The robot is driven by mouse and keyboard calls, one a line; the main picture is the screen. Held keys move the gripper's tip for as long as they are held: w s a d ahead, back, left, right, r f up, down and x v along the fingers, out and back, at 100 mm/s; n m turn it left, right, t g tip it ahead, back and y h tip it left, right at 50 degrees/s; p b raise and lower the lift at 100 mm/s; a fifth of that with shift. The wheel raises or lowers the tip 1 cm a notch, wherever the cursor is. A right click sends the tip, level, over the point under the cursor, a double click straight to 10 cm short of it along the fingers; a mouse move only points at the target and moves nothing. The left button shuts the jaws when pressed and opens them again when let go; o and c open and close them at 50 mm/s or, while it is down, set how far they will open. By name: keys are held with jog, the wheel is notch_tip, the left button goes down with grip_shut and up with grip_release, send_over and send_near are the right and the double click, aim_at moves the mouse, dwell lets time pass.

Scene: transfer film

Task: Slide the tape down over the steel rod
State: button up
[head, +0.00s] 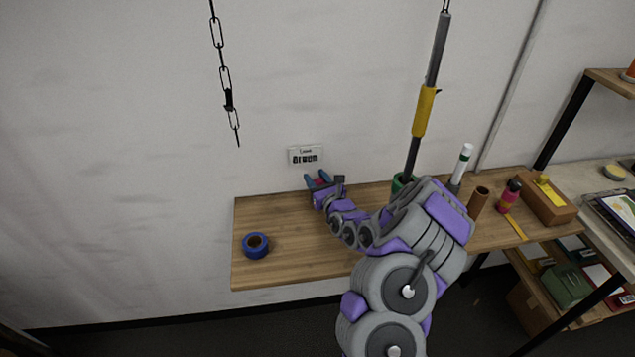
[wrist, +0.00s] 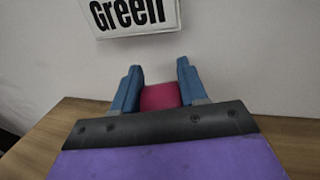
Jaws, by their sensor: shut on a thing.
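A grey steel rod (head: 437,52) with a yellow sleeve (head: 424,112) hangs from above, slightly tilted, over the right half of the table. Its lower end meets a green ring-like thing (head: 399,183), partly hidden by my arm. My gripper (head: 319,180) is by the wall below the "Green" sign, well left of the rod. Its blue fingers are shut on a magenta-red thing (wrist: 160,96); only one face shows, so I cannot tell whether it is tape. A blue tape roll (head: 256,245) lies flat on the table at the left.
The wooden table (head: 290,262) is clear between the blue roll and my arm. A black chain (head: 224,78) hangs at the left. A white tube (head: 461,165), brown cylinder (head: 478,199), pink bottle (head: 510,194) and cardboard box (head: 550,203) stand right. The sign (head: 305,155) is on the wall.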

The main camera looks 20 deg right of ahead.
notch_tip(320, 180, up, 3)
jog(key=shift+a+f+p, duration=0.15)
jog(key=shift+p, duration=0.3)
jog(key=s+p, duration=0.5)
jog(key=s, duration=1.1)
jog(key=shift+d+r, duration=0.25)
jog(key=shift+r, duration=0.2)
jog(key=w+a+r+n+y, duration=0.2)
jog(key=a+r+y, duration=0.1)
jog(key=a, duration=0.3)
jog(key=w+a+r+n+g+y, duration=0.1)
jog(key=w+a+r+n+y, duration=0.1)
jog(key=a, duration=0.5)
jog(key=w+a+r+n+g+y, duration=0.1)
jog(key=w+a+r+y, duration=0.1)
jog(key=a, duration=0.4)
jog(key=shift+a+r+n+y, duration=0.35)
jog(key=shift+r+n+y, duration=0.05)
jog(key=shift+r+y, duration=0.5)
jog(key=shift+w, duration=0.1)
